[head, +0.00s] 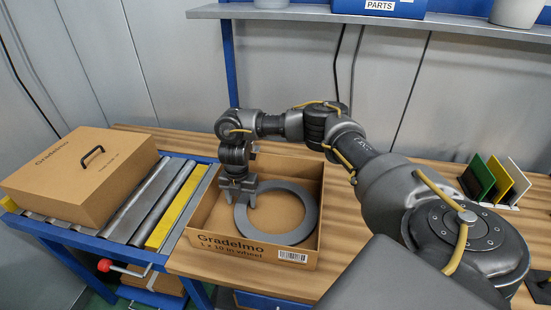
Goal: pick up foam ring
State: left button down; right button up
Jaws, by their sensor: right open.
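A flat grey foam ring (308,213) lies inside an open cardboard box (246,253) on the wooden table, towards the right side of the box. My right gripper (240,200) points down inside the box, over the left part of the ring. It is open, with its fingers at the ring's left rim. I cannot tell whether a finger touches the ring. My left gripper is not in view.
A closed cardboard box (80,170) with a black handle sits on a roller conveyor (150,205) at the left. Green, yellow and white panels (497,180) stand at the right. A shelf (450,25) runs along the back wall. The table beside the open box is bare.

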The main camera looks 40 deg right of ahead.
jog(key=shift+f, duration=0.35)
jog(key=shift+s+r, duration=0.1)
jog(key=shift+r, duration=0.05)
jog(key=shift+c, duration=0.4)
jog(key=c, duration=1)
